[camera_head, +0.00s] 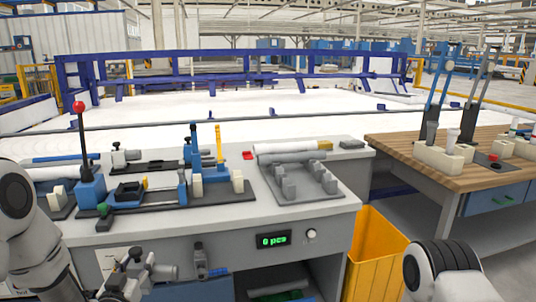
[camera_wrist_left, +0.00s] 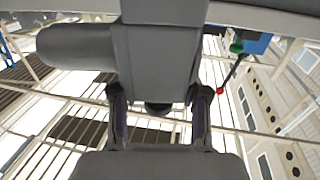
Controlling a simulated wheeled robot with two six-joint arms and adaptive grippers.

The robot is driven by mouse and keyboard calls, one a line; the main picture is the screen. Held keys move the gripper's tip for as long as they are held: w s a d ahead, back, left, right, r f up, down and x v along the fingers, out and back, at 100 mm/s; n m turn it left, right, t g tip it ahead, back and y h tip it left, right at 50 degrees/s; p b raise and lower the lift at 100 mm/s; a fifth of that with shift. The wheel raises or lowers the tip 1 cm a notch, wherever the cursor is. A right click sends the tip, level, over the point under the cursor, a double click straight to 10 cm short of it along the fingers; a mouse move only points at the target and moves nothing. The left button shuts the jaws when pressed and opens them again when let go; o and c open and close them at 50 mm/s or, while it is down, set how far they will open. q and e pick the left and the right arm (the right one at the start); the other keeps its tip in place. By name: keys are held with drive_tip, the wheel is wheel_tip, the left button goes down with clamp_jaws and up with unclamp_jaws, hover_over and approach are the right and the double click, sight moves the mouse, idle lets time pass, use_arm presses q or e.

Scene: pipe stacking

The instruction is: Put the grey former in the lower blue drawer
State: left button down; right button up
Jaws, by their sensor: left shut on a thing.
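My left gripper (camera_head: 152,271) is at the front of the grey workbench, low on the left in the head view. It is shut on the grey former (camera_wrist_left: 160,62), which fills the space between and beyond the fingers in the left wrist view. The former has a thick block and a rounded cylinder on its left. My right gripper is out of view.
The grey workbench (camera_head: 318,222) carries a blue lever press (camera_head: 90,190), fixtures and a grey holder plate (camera_head: 330,190). A yellow bin (camera_head: 375,260) stands to its right. A wooden-topped table (camera_head: 400,152) with a blue drawer (camera_head: 492,201) is further right.

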use_arm(q)
drive_tip(key=s+d+f+m+h, duration=0.3)
drive_tip(key=s+d+f+h, duration=0.15)
drive_tip(key=d, duration=0.35)
drive_tip(key=s+d+r+n+y+p, duration=0.1)
drive_tip(key=r+y+p, duration=0.1)
drive_tip(key=r+p, duration=0.2)
drive_tip(key=s+d+r+n+y+p, duration=0.1)
drive_tip(key=r+p, duration=0.4)
drive_tip(key=p, duration=0.5)
drive_tip(key=shift+s+d+r+n+y+p, duration=0.35)
drive_tip(key=shift+d+y, duration=0.1)
drive_tip(key=shift+d, duration=0.1)
drive_tip(key=shift+w+f, duration=0.1)
